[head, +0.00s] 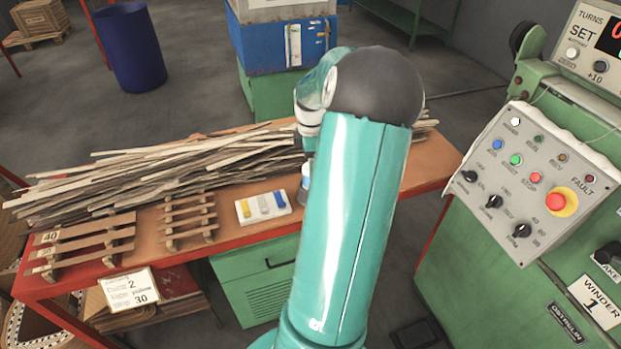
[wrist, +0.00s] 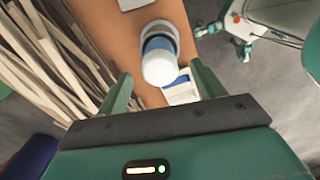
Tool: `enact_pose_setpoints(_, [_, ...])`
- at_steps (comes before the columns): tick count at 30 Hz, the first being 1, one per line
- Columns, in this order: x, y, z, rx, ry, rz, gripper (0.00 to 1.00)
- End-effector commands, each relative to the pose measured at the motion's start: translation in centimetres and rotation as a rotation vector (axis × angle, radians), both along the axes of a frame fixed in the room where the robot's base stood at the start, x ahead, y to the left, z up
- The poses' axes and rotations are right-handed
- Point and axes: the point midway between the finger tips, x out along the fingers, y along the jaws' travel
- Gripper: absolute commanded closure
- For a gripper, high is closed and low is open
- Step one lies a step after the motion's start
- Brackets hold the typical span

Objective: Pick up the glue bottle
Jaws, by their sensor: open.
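The glue bottle (wrist: 158,62) shows from above in the wrist view, with a pale round top and a blue band, on the orange-brown bench. My gripper (wrist: 161,84) is open, with one green finger on each side of the view. The bottle's top lies in line with the gap between the fingers, and I see no contact. In the head view the bottle (head: 305,183) stands upright near the bench's front edge, partly hidden by my arm. My gripper is hidden there.
A white tray (head: 241,211) with yellow, blue and white pieces lies left of the bottle. A heap of wooden strips (head: 150,175) covers the back of the bench (head: 400,185). Slotted wooden racks (head: 187,222) stand further left. A green control console (head: 470,245) is at right.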

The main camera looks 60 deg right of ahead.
Motion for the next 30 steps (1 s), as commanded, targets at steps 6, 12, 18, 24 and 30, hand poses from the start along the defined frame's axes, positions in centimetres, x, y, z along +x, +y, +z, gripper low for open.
enact_pose_setpoints(6, [0.1,0.1,-3.5,0.005,0.001,0.0,0.32])
enact_pose_setpoints(12, [0.2,0.0,-4.3,0.001,0.001,0.001,0.32])
enact_pose_setpoints(18, [0.2,0.0,-4.2,0.001,0.001,0.0,0.51])
enact_pose_setpoints(24, [0.2,0.0,-4.2,0.001,0.001,0.0,0.83])
enact_pose_setpoints(30, [0.2,0.0,-4.2,0.001,0.001,0.0,0.83])
